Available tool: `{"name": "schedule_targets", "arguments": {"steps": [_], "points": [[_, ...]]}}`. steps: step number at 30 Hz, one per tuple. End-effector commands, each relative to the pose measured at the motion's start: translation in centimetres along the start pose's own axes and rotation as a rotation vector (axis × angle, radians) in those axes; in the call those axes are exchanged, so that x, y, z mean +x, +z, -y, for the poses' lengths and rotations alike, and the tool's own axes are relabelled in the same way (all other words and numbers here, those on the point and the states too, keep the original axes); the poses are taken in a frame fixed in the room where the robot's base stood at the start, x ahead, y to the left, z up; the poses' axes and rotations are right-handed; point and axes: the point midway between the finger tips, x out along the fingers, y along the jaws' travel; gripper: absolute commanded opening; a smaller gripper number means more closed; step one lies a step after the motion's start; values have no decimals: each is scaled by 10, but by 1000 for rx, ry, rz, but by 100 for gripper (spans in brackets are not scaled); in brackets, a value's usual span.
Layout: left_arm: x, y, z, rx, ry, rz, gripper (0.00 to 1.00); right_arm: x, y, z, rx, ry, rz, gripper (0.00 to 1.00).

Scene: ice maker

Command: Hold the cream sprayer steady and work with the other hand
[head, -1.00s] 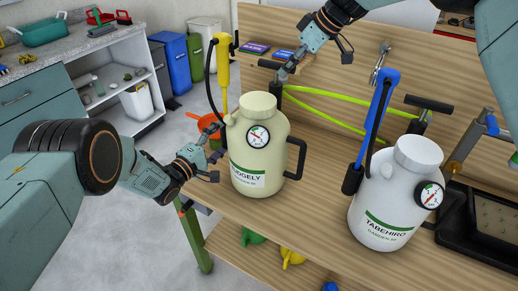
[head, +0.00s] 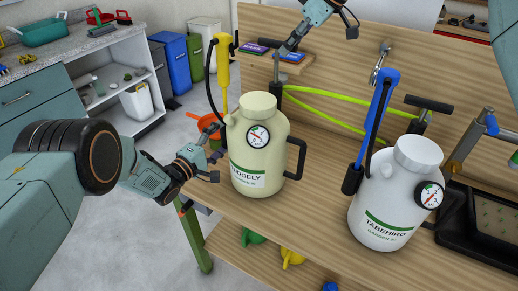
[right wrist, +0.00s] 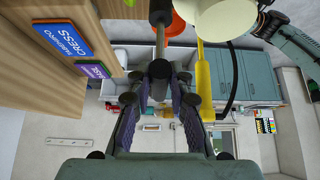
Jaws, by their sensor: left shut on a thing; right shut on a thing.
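The cream sprayer (head: 258,150) stands upright on the wooden bench, with a round gauge and a black side handle (head: 296,158). Its yellow spray wand (head: 222,72) stands at its left side. My left gripper (head: 213,131) is shut at the sprayer's left edge; the exact part held is hard to see. My right gripper (head: 283,47) is shut on a black T-handle (head: 254,48) atop a thin rod behind the sprayer. The right wrist view shows that gripper (right wrist: 160,88) closed around the dark handle, with the cream sprayer (right wrist: 215,8) at the top.
A white sprayer (head: 396,195) with a blue wand (head: 376,115) stands to the right, its black T-handle (head: 430,103) low. Seed packets (head: 290,56) lie behind. A dark tray (head: 485,225) is at far right. Bench between the sprayers is clear.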

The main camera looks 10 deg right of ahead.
Motion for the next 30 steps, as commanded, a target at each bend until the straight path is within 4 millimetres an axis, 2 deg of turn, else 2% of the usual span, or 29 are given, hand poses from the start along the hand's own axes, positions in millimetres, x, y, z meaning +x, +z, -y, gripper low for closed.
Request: {"name": "schedule_targets", "arguments": {"steps": [23,29,30], "points": [[0,1,0,2,2,4,17,47,32,0,1,0,0,0],[0,1,0,2,1,4,17,46,31,0,0,2,-1,0],[0,1,0,2,1,4,17,46,31,0,0,2,-1,22]]}}
